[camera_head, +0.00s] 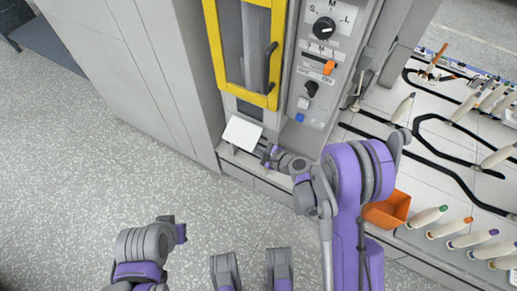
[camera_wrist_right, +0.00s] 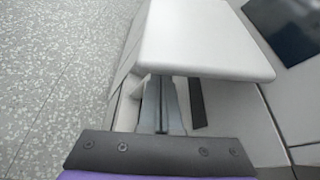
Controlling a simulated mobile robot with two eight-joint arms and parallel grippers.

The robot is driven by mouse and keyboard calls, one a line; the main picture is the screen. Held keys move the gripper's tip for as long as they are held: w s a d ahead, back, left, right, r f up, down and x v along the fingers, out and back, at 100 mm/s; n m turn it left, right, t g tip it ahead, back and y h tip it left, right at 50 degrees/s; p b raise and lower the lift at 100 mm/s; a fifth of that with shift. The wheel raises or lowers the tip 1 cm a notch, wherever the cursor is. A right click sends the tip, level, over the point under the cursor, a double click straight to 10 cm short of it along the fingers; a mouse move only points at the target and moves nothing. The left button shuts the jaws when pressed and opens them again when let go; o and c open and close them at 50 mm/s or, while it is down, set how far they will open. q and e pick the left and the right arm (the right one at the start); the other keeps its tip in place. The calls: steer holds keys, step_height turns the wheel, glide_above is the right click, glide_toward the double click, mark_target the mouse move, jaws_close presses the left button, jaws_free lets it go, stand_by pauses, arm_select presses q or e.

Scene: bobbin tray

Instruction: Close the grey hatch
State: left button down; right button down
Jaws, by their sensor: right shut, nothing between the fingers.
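The grey hatch (camera_head: 243,133) is a pale, flat flap low on the machine, below the yellow-framed door. It stands out from the machine's front, open. In the right wrist view the hatch (camera_wrist_right: 205,40) fills the top middle as a smooth panel with rounded corners. My right gripper (camera_head: 268,155) is just right of the hatch in the head view. In the wrist view its fingers (camera_wrist_right: 162,105) are together and empty, reaching up to the hatch's near edge; whether they touch it I cannot tell. My left gripper (camera_head: 178,230) is low over the floor, away from the hatch; its fingers are unclear.
The yellow-framed door (camera_head: 216,45) with a dark handle is above the hatch. A control panel (camera_head: 318,65) with knobs and an orange switch is to its right. An orange bin (camera_head: 387,210) and several bobbins (camera_head: 474,239) are further right. The speckled floor (camera_head: 75,150) at left is clear.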

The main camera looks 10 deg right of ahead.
mark_target(243, 144)
steer(key=shift+s+a+r, duration=0.15)
steer(key=shift+r, duration=0.25)
steer(key=shift+s+a+r, duration=0.1)
steer(key=shift+s+r, duration=0.05)
steer(key=shift+r, duration=0.25)
steer(key=shift+s+a+r+m, duration=0.2)
steer(key=shift+s+m, duration=0.1)
steer(key=shift+m, duration=0.1)
steer(key=shift+s+a+r+m+g+y, duration=0.4)
steer(key=shift+s+r+m+g, duration=0.25)
steer(key=shift+m, duration=0.25)
steer(key=shift+s+a+r+m+g+y, duration=0.2)
steer(key=shift+s+r+m+g+y, duration=0.05)
steer(key=shift+r+m+g, duration=0.3)
steer(key=shift+s+a+r+m+g+y, duration=0.25)
steer(key=shift+r+m+g, duration=0.15)
steer(key=shift+r+m, duration=0.25)
steer(key=shift+s+a+r+m+g+y, duration=0.15)
steer(key=shift+r+m+g+y, duration=0.3)
steer(key=shift+r+m, duration=0.45)
step_height(243, 144, up, 3)
steer(key=m+g+y, duration=0.1)
steer(key=m, duration=0.1)
steer(key=shift+f+m+y, duration=0.15)
steer(key=shift+m+y, duration=0.1)
steer(key=shift+m, duration=0.05)
steer(key=shift+r, duration=0.45)
